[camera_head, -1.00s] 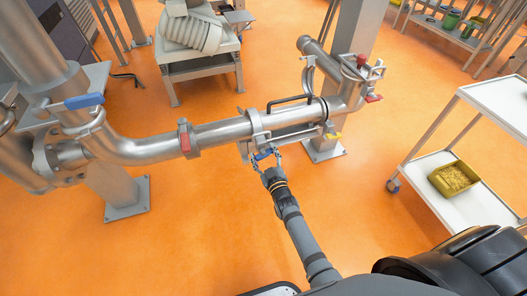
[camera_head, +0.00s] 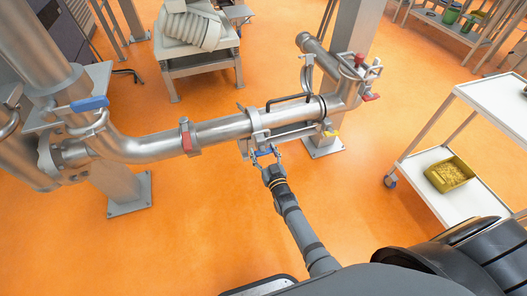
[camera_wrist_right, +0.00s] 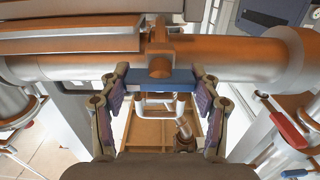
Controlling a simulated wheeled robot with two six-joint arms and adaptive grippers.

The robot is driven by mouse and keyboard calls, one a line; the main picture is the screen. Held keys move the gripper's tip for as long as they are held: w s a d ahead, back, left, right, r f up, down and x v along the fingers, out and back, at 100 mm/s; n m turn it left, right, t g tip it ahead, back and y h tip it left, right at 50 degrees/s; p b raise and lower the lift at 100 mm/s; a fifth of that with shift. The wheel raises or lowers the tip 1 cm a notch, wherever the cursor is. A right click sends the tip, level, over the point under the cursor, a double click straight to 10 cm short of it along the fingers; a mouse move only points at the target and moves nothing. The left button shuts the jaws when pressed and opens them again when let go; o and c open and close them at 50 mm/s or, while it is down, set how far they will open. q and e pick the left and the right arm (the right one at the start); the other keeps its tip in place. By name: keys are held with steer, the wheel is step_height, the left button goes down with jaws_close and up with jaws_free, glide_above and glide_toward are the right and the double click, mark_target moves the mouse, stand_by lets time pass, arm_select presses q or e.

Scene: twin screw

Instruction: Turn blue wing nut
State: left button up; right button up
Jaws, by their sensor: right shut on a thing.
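The blue wing nut (camera_head: 265,153) is small in the head view, on the underside of a clamp on the metal pipe. In the right wrist view it is a blue bar (camera_wrist_right: 160,79) lying level across the picture below a round bolt. My right gripper (camera_head: 266,159) reaches up to it from below. In the right wrist view the fingertips (camera_wrist_right: 160,82) are at the two ends of the blue bar, one on each side, shut on it. My left gripper is not in view.
The steel pipe (camera_head: 225,130) runs across the middle. A white trolley (camera_head: 440,185) with a yellow bin (camera_head: 450,174) stands at right.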

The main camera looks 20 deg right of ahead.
steer(key=o, duration=1.2)
steer(key=shift+c, duration=0.2)
steer(key=s, duration=1.2)
steer(key=shift+d, duration=0.2)
